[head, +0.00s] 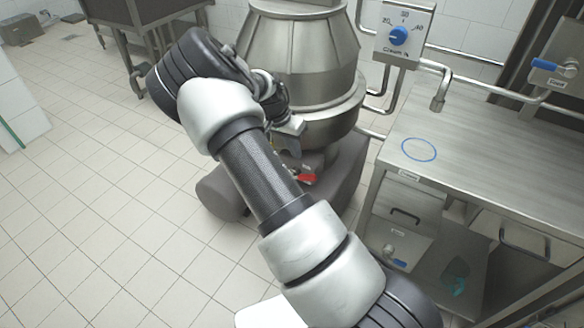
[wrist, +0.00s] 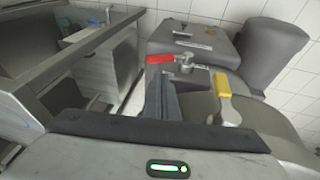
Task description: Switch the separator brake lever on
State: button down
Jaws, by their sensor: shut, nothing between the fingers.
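The separator (head: 300,60) is a large steel bowl-shaped machine on a grey base (head: 345,180). A red lever handle (head: 306,178) shows low on the base, just below my gripper (head: 292,150). In the wrist view, the red handle (wrist: 160,59) sits on a metal pivot, directly beyond my gripper fingers (wrist: 162,72). A yellow handle (wrist: 222,84) stands to its right, nearer the bowl. I cannot read which of the two is labelled as the brake. My gripper is shut and empty, its tips close to the red handle; contact is unclear.
A steel bench (head: 480,140) with a blue ring mark (head: 418,149) stands at right, with drawers and a blue-handled valve (head: 399,263) below. A dial panel (head: 402,32) is above. A grey motor housing (wrist: 268,52) rises at the wrist view's right. Tiled floor at left is clear.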

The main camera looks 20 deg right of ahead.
jog(key=shift+w+f, duration=0.35)
jog(key=shift+f, duration=0.1)
jog(key=b+x, duration=0.2)
jog(key=x, duration=0.8)
jog(key=shift+d, duration=0.1)
jog(key=shift+s, duration=0.15)
